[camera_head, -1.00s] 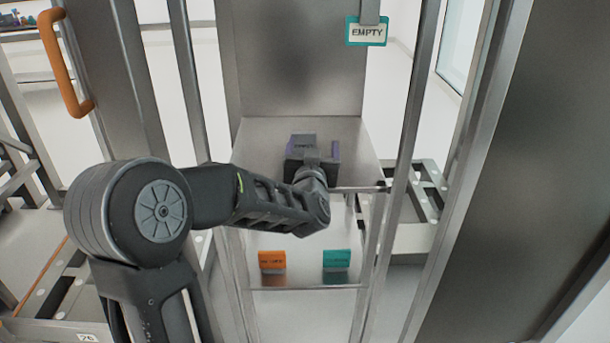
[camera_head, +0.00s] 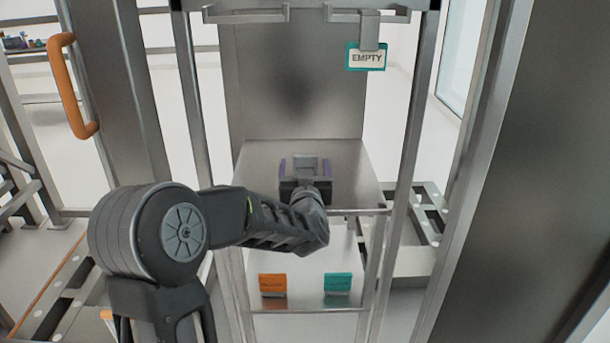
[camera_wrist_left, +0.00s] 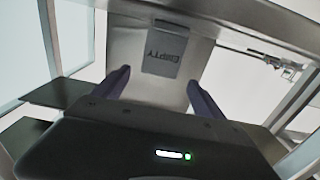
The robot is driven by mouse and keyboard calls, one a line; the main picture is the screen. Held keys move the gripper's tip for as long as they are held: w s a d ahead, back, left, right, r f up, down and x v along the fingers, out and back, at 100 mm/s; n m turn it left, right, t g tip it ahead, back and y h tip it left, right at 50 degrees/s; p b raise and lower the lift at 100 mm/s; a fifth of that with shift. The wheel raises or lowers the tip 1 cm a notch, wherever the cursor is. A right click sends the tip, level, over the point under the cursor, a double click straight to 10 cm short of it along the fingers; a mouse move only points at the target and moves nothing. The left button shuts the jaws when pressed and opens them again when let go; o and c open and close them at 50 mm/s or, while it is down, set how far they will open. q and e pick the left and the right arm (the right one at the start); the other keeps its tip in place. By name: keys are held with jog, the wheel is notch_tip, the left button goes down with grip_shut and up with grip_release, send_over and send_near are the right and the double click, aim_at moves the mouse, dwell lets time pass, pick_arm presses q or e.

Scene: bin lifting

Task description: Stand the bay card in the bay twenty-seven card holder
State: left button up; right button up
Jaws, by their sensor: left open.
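A grey card reading EMPTY (camera_wrist_left: 165,52) shows upside down in the left wrist view, ahead of and between the two fingers. In the head view a grey patch (camera_head: 306,164) shows between the fingers, its text not legible. My left gripper (camera_head: 305,167) is open over the metal shelf (camera_head: 350,180); its purple-grey fingers also show in the left wrist view (camera_wrist_left: 160,88). There is a visible gap between card and fingers in the wrist view. I cannot tell which holder is bay twenty-seven. My right gripper is not in view.
A teal-framed EMPTY sign (camera_head: 366,58) hangs at the upper right. An orange card (camera_head: 273,284) and a teal card (camera_head: 338,284) stand on the lower level. Metal posts (camera_head: 405,150) flank the shelf, and an orange handle (camera_head: 73,85) is at left.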

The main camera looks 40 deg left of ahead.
aim_at(305, 159)
pick_arm(q)
jog(key=shift+x, duration=2.65)
jog(key=shift+d, duration=0.1)
grip_shut()
